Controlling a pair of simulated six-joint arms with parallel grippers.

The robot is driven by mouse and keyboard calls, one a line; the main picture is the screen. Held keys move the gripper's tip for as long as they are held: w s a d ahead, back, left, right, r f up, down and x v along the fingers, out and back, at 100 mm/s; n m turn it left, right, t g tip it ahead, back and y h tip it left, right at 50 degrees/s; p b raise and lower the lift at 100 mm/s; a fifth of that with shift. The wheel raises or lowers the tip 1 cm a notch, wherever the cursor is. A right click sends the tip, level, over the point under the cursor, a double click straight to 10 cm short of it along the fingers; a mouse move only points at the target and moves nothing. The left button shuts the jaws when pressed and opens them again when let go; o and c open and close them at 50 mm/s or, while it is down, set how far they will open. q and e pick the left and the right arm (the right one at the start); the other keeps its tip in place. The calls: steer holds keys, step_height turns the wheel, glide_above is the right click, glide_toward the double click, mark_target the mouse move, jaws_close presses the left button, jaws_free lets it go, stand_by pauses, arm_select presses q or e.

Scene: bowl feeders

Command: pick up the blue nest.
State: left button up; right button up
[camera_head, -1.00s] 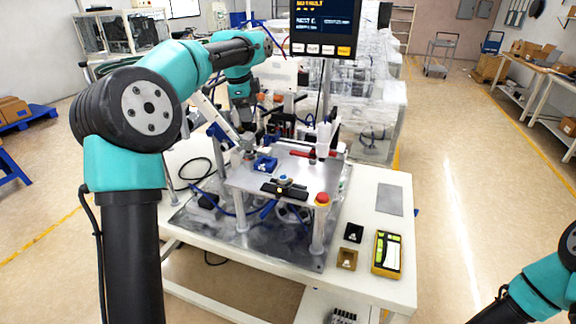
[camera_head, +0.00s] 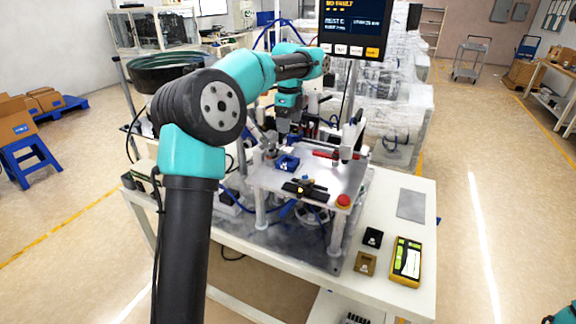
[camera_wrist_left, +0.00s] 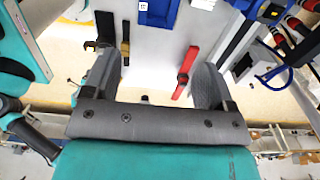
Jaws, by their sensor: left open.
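The blue nest (camera_head: 288,163) is a small blue block on the grey metal plate (camera_head: 325,180) of the machine. A blue block with a white label, cut off by the top edge, shows in the left wrist view (camera_wrist_left: 158,14). My left gripper (camera_head: 283,131) hangs over the back left of the plate, close to the blue nest. In the left wrist view its two dark fingers (camera_wrist_left: 156,76) are wide apart with nothing between them, and the blue block lies beyond the tips. My right gripper is out of the frame.
A red clamp handle (camera_head: 322,154), a black bar (camera_head: 304,190) and a red button (camera_head: 343,201) are on or beside the plate. A black block (camera_head: 372,237), a brown block (camera_head: 364,263) and a yellow meter (camera_head: 406,260) lie on the white table.

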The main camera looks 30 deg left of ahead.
arm_select(q)
glide_above(289, 159)
steer(key=s, duration=0.1)
steer(key=f, duration=0.5)
steer(key=d+f, duration=0.1)
steer(key=f, duration=0.2)
steer(key=shift+s+f, duration=0.15)
steer(key=shift+f, duration=0.1)
steer(key=shift+s+f, duration=0.2)
steer(key=shift+f, duration=2.45)
steer(key=c, duration=0.8)
